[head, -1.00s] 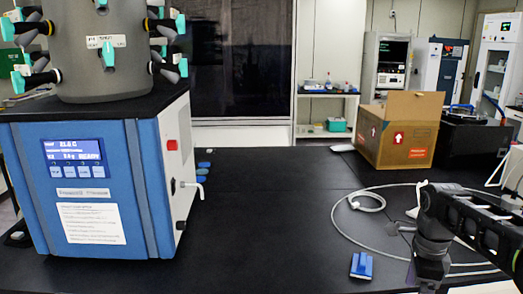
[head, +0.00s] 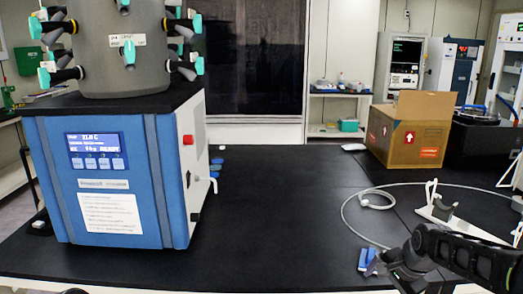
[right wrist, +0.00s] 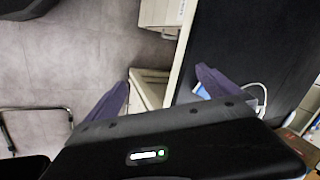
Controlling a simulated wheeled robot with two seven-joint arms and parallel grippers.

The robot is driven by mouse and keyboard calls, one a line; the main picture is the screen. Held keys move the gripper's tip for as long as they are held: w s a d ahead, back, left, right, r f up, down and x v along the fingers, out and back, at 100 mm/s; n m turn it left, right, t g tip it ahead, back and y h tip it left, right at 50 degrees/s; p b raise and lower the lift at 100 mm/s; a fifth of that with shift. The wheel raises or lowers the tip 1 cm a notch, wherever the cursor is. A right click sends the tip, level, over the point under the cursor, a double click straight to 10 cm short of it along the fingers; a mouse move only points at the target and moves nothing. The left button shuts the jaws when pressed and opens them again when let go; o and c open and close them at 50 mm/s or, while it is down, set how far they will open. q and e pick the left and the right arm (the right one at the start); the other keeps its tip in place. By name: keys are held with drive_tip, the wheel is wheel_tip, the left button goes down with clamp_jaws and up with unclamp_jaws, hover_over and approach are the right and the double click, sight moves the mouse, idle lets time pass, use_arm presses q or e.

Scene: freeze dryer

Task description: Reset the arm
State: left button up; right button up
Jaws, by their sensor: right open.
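My right arm comes in from the right in the head view. My right gripper (head: 374,266) is at the table's front edge, beside and partly overlapping a small blue block (head: 364,257). In the right wrist view its two purple-grey fingers stand wide apart with nothing between them; the gripper there (right wrist: 165,92) faces the floor and the table edge. A bit of the blue block shows behind the right finger (right wrist: 200,91). I cannot tell whether they touch. My left gripper is not in view.
The blue freeze dryer (head: 100,180) stands on the left of the black table (head: 285,220). A cardboard box (head: 405,140) sits at the back right. A white hose (head: 345,215) loops near a white stand (head: 440,212) at right. The table's middle is clear.

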drive_tip(key=s+a+f+n+y, duration=0.1)
drive_tip(key=s+a+f+n, duration=0.25)
drive_tip(key=a+f, duration=0.6)
drive_tip(key=s+a+f+n+y, duration=0.1)
drive_tip(key=s+a+f+n, duration=0.35)
drive_tip(key=f, duration=0.75)
drive_tip(key=s+a+f+n+g, duration=0.1)
drive_tip(key=s+a+f, duration=0.2)
drive_tip(key=s, duration=0.4)
drive_tip(key=s+a+f+n+g, duration=0.1)
drive_tip(key=s+a+f, duration=0.3)
drive_tip(key=s, duration=0.3)
drive_tip(key=s+a+f+n+g+y, duration=0.1)
drive_tip(key=s+a+f, duration=0.3)
drive_tip(key=s, duration=0.4)
drive_tip(key=shift+g, duration=0.3)
